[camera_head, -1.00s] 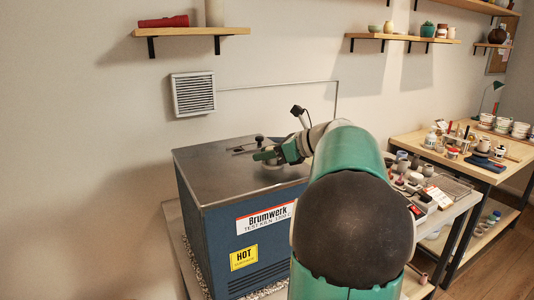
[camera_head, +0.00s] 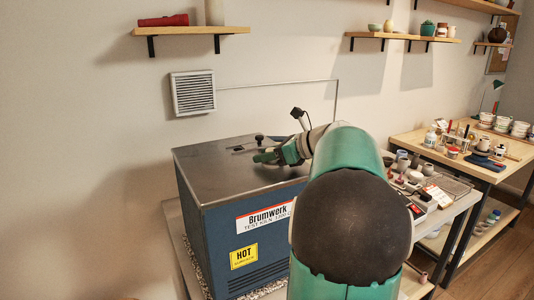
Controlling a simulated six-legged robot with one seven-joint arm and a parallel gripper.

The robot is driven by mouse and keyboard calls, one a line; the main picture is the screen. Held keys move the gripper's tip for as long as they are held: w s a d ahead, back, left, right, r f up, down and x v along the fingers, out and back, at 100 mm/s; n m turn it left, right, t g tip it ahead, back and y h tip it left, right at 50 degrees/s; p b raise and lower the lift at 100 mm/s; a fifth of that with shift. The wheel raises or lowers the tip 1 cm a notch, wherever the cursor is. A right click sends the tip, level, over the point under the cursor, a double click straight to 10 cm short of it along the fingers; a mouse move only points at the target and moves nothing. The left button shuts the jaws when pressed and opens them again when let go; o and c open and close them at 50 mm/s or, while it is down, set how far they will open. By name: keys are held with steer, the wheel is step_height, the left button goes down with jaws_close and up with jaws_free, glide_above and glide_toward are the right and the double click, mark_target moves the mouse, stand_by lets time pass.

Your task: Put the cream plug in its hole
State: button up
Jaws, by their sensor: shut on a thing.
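My gripper (camera_head: 266,157) is at the end of my green and black arm, low over the grey metal top of the blue kiln (camera_head: 225,160). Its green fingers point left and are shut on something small. I take this to be the cream plug, but it is mostly hidden by the fingers and too small to make out. I cannot see the plug's hole clearly. A dark knob (camera_head: 259,139) stands on the kiln top just behind the fingers, beside a thin dark bar.
The kiln front carries a yellow HOT sign (camera_head: 244,257). A bench (camera_head: 455,210) with small pots stands right of my arm, and a wooden table (camera_head: 400,138) with tools is behind it. A vent (camera_head: 193,93) and shelves are on the wall. The kiln top's left part is clear.

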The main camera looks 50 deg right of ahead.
steer(key=shift+f, duration=0.25)
steer(key=o, duration=0.7)
steer(key=shift+v, duration=5.55)
steer(key=shift+r, duration=0.1)
